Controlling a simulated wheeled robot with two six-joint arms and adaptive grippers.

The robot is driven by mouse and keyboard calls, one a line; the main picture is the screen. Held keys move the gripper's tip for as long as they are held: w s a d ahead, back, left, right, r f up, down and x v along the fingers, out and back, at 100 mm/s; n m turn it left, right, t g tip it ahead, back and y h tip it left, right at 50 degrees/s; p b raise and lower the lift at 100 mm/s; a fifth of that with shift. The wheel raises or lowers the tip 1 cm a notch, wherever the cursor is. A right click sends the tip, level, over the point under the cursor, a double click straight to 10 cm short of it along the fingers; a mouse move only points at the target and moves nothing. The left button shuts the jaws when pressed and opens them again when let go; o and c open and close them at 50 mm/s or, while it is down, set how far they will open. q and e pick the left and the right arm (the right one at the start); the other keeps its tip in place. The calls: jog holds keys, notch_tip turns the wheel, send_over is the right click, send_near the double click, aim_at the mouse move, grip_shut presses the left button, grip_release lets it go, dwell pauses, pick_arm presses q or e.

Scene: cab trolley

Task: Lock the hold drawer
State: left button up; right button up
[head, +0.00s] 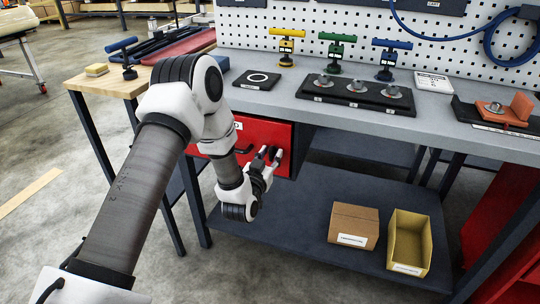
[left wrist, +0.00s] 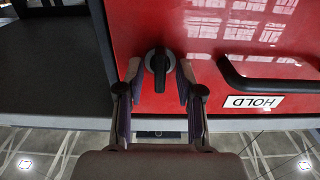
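The red hold drawer (head: 275,132) sits under the bench top and looks closed. Its face fills much of the left wrist view (left wrist: 225,45), with the black bar handle (left wrist: 265,85) and the upside-down HOLD label (left wrist: 253,102). A black lock knob (left wrist: 160,65) stands out from the drawer face, left of the handle there. My left gripper (head: 268,156) is at the drawer front. In the left wrist view its two fingers (left wrist: 160,84) are open, one each side of the knob, with small gaps seeming to show. My right gripper is out of view.
The grey bench top (head: 310,103) holds yellow, green and blue T-handled tools and a black tray (head: 335,98). A lower shelf (head: 300,235) carries a cardboard box (head: 353,226) and an open yellow bin (head: 408,240). A wooden side table (head: 110,85) stands left.

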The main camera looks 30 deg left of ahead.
pick_arm(q)
jog(key=v, duration=1.2)
jog(key=shift+f, duration=0.1)
